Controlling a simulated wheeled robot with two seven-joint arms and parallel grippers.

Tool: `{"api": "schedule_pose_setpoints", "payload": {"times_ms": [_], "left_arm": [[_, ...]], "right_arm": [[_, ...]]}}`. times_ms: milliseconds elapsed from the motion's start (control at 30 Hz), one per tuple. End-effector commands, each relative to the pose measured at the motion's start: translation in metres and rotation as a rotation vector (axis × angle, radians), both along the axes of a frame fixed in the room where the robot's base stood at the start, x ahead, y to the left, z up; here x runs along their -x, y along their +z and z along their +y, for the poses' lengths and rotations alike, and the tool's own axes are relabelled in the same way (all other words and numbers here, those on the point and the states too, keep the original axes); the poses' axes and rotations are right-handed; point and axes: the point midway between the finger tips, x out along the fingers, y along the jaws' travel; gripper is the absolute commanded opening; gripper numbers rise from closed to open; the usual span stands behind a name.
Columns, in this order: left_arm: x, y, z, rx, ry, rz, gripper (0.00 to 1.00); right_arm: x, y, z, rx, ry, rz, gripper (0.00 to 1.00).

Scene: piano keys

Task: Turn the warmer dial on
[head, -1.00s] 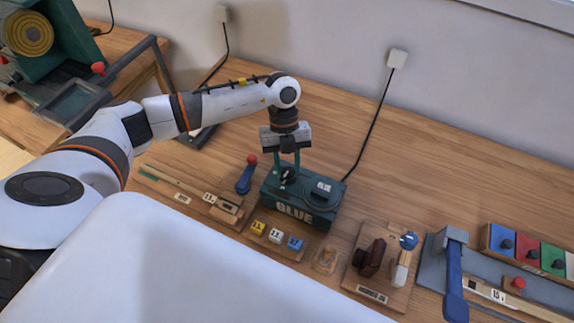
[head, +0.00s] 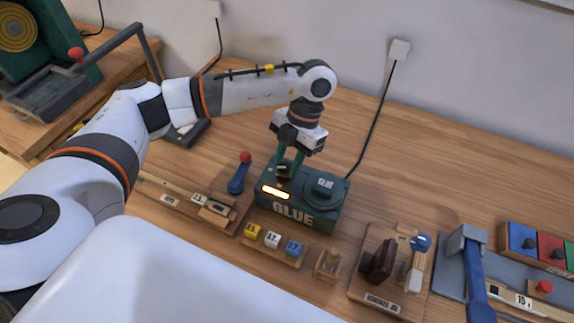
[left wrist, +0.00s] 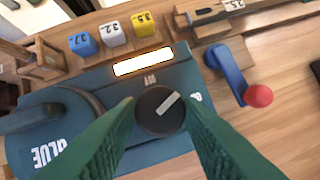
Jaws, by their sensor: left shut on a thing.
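The glue warmer (head: 312,212) is a dark green-blue box marked GLUE on the workbench, with a round lid on its right half. Its dial (left wrist: 161,110) is a black knob with a pale pointer line, seen in the left wrist view. A window (head: 275,192) on the warmer glows bright; it also shows lit in the left wrist view (left wrist: 143,61). My left gripper (head: 289,172) reaches down from above, its green fingers (left wrist: 160,115) shut on the dial from both sides. The head view mostly hides the dial behind the fingers. My right gripper is not in view.
A blue lever with a red knob (head: 240,172) stands just left of the warmer. Yellow, white and blue numbered blocks (head: 272,240) sit in front. A wooden board with a dark brown tool (head: 378,262) lies to the right. A black cord (head: 378,120) runs up the wall behind.

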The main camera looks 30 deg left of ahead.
Motion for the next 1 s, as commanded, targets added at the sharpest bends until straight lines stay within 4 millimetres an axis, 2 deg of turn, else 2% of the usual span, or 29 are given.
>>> {"api": "schedule_pose_setpoints", "payload": {"times_ms": [33,100,400,700,1000], "left_arm": [[-0.001,-0.003,-0.001,0.000,-0.045,-0.006,0.11],[-0.001,-0.003,-0.001,0.000,-0.108,-0.005,0.11],[0.000,-0.001,-0.002,-0.001,-0.326,-0.006,0.11],[0.001,0.001,-0.003,0.000,-0.441,-0.007,0.11],[0.001,0.001,-0.003,0.000,-0.468,-0.005,0.11]], "right_arm": [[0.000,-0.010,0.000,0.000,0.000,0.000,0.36],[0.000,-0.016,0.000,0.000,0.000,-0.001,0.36],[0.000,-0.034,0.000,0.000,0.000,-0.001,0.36],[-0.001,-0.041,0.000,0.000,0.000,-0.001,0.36],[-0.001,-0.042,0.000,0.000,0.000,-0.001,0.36]]}}
